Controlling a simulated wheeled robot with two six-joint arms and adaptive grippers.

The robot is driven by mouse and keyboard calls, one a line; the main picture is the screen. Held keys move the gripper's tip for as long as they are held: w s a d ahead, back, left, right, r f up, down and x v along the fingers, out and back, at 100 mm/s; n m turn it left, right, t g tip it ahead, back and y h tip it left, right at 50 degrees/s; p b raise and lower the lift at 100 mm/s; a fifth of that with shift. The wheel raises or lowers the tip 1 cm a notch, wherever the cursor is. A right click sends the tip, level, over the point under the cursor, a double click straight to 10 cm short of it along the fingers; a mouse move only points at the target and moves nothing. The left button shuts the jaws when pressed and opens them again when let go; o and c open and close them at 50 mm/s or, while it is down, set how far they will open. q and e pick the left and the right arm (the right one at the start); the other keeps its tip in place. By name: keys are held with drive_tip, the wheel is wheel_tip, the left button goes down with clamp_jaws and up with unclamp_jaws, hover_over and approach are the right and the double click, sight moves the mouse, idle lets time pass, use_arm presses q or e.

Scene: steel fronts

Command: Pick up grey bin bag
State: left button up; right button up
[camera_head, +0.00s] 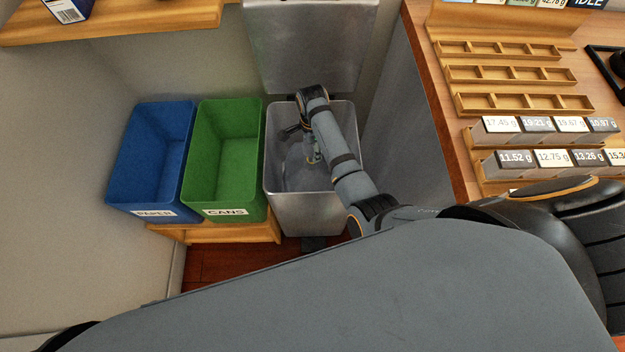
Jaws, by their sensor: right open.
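The grey bin bag (300,177) is inside the open steel bin (305,212), low between its walls. It is a dull grey shape, and its outline is hard to make out against the bin's inside. My right gripper (313,160) points down inside the bin's mouth, over the bag, with its fingers open. I cannot tell whether the fingers touch the bag. My right arm covers part of the bin's right side. My left gripper is not in view.
The bin's raised lid (310,45) stands behind it. A green CANS bin (222,183) and a blue PAPER bin (148,185) stand to the left on a wooden stand (235,234). A wooden counter (440,110) with trays is at the right. A shelf (130,22) overhangs the upper left.

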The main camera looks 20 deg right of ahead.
sight(312, 156)
wheel_tip(312, 156, down, 5)
drive_tip(key=shift+f+b, duration=0.1)
drive_tip(key=shift+b, duration=0.7)
clamp_jaws()
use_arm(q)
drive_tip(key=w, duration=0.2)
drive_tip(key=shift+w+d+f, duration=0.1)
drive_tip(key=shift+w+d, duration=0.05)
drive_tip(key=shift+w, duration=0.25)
